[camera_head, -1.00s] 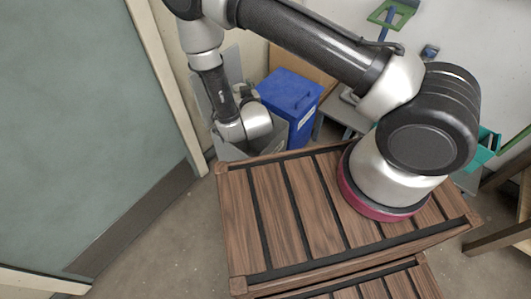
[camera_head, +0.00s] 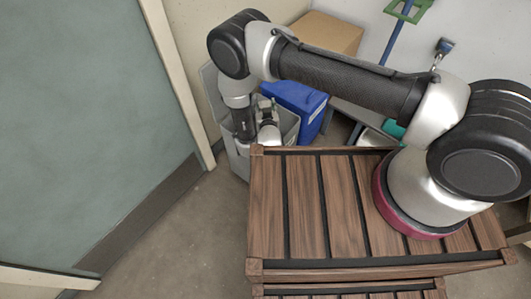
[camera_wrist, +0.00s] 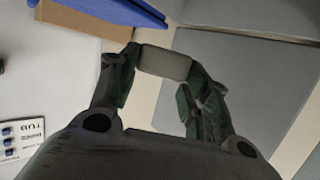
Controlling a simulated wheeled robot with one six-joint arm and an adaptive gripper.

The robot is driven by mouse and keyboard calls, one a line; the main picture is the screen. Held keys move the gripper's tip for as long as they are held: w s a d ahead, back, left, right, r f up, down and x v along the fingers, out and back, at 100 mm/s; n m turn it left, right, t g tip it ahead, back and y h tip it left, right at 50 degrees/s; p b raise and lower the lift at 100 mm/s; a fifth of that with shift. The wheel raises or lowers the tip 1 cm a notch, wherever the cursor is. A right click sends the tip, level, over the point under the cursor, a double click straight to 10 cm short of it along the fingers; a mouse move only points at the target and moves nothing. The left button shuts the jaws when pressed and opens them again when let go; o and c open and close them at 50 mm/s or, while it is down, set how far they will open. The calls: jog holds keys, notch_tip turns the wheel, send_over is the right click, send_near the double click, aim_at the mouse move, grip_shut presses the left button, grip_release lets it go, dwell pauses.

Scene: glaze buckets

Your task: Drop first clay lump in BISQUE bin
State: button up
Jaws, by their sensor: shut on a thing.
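My gripper (camera_wrist: 160,85) is shut on a pale grey-beige clay lump (camera_wrist: 166,63), a block held between its fingertips in the wrist view. In the head view my gripper (camera_head: 267,106) is small, at the end of the down-hanging arm, over or beside an open grey bin (camera_head: 290,128). I cannot tell whether it is inside the bin's rim. The lump cannot be made out there. A blue bin (camera_head: 311,108) stands just right of the grey one. I cannot read a BISQUE label on either bin.
A cardboard box (camera_head: 325,33) is behind the bins. My slatted wooden top fills the lower right. A teal-grey door (camera_head: 80,120) is at left, with bare floor (camera_head: 190,225) between. A sign (camera_wrist: 22,138) shows at lower left in the wrist view.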

notch_tip(320, 180, down, 3)
jog(key=shift+r, duration=0.1)
dwell(0.3)
jog(key=o, duration=1.1)
jog(key=v, duration=0.7)
jog(key=shift+s+r, duration=0.15)
jog(key=shift+s, duration=0.1)
